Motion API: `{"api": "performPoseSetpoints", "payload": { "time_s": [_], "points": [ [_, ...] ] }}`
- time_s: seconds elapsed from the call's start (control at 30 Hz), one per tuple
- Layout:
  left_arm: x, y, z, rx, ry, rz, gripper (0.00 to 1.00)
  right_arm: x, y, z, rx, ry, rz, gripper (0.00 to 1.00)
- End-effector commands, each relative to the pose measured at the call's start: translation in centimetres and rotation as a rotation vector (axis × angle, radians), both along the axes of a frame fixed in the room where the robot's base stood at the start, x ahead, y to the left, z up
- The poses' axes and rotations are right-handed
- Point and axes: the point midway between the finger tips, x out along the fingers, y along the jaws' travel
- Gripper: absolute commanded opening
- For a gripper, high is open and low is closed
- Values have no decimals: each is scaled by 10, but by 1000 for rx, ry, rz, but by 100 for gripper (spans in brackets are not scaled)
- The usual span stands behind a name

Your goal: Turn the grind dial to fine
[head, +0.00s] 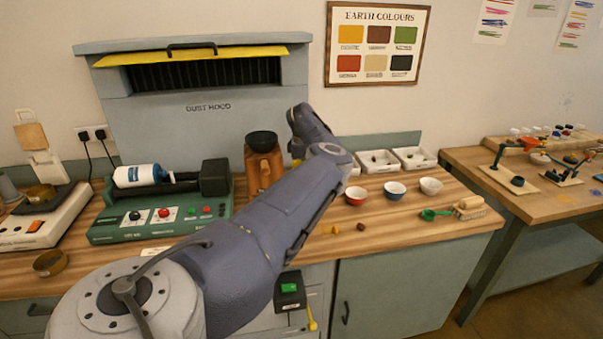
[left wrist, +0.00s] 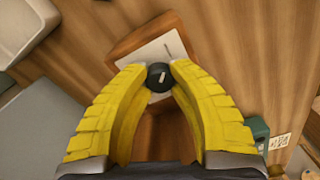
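The grinder (head: 258,168) is a wooden block with a black bowl (head: 262,139) on top, partly hidden by my left arm in the head view. In the left wrist view its dial (left wrist: 160,77) is a round dark knob with a short white mark, on a pale plate (left wrist: 170,48) in a wooden body. My left gripper (left wrist: 160,76) has its two yellow fingers on either side of the dial, and the fingertips appear to touch it. In the head view the fingers are mostly hidden behind my wrist. The plate's lettering is too small to read. My right gripper is not in view.
A green roller machine (head: 160,215) with a white bottle stands left of the grinder. Right of my arm are white trays (head: 415,157), small bowls (head: 395,190), a green scoop (head: 432,214) and a brush (head: 468,207). A dust hood (head: 210,108) stands behind.

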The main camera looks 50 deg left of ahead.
Motion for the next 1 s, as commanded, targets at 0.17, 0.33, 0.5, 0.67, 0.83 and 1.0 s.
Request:
{"api": "performPoseSetpoints", "payload": {
  "time_s": [0.17, 0.33, 0.5, 0.67, 0.83, 1.0],
  "points": [
    [0, 0, 0, 0, 0, 0, 0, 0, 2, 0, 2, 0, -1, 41],
    [0, 0, 0, 0, 0, -2, 0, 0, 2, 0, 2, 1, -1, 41],
    [0, 0, 0, 0, 0, -34, 0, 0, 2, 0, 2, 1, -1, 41],
    [0, 0, 0, 0, -1, -116, 0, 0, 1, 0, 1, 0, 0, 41],
    [0, 0, 0, 1, 1, -257, 0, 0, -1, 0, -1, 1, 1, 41],
    [0, 0, 0, 1, 0, -419, 0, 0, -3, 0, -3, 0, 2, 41]
  ]
}}
